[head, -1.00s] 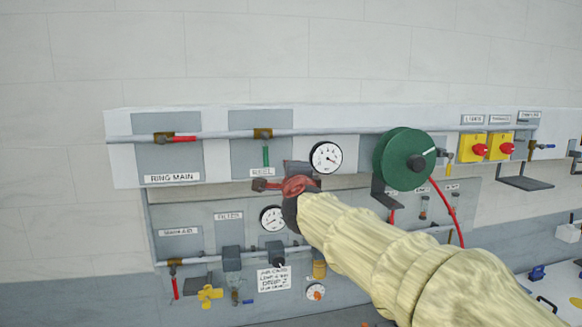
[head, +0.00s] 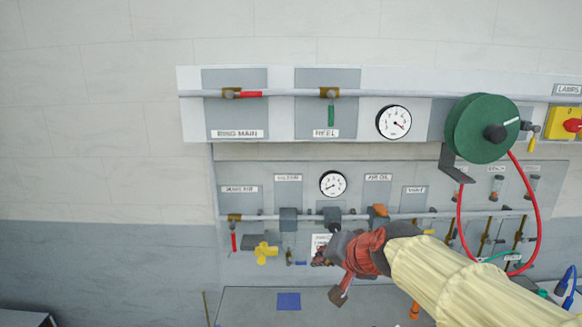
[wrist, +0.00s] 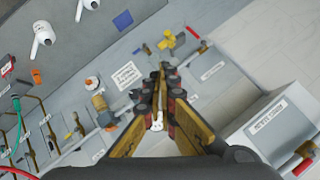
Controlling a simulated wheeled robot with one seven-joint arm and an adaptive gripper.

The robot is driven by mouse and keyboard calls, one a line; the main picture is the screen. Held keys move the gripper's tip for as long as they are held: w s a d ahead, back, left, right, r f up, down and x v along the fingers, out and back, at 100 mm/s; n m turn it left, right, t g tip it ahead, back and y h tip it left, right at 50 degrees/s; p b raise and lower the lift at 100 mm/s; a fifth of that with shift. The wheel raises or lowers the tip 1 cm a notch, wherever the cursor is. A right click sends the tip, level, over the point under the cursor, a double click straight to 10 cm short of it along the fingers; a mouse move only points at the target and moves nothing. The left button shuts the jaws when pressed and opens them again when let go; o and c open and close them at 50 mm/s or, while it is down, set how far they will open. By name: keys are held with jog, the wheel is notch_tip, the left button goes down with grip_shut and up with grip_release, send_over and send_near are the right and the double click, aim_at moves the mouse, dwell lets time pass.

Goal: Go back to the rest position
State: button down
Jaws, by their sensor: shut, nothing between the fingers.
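My gripper (head: 320,258) is shut and empty in front of the lower panel in the head view, covering part of a white notice (head: 320,240). In the wrist view my gripper (wrist: 163,72) shows its yellow and black fingers brought together, pointing at the panel. The rest position has no marker that I can see. My arm, in a cream sleeve, comes in from the lower right.
A blue square (head: 289,301) lies below. Bare wall fills the left.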

jog(key=s+d+f+n+g+h+b, duration=0.1)
jog(key=s+d+f+b, duration=0.3)
jog(key=s+f, duration=0.5)
jog(key=s+d+f+n+g+h+b, duration=0.1)
jog(key=s+d+f+n+b, duration=0.1)
jog(key=s+f+b, duration=0.6)
jog(key=s+d+f+n+g+h+b, duration=0.1)
jog(key=s+d+f+h+b, duration=0.1)
jog(key=s+d+f+b, duration=0.3)
jog(key=shift+s+d+f+n+g+b, duration=0.35)
jog(key=shift+s+f+b, duration=0.5)
jog(key=shift+s+f, duration=2.5)
jog(key=shift+w+f, duration=0.85)
jog(key=shift+w, duration=0.1)
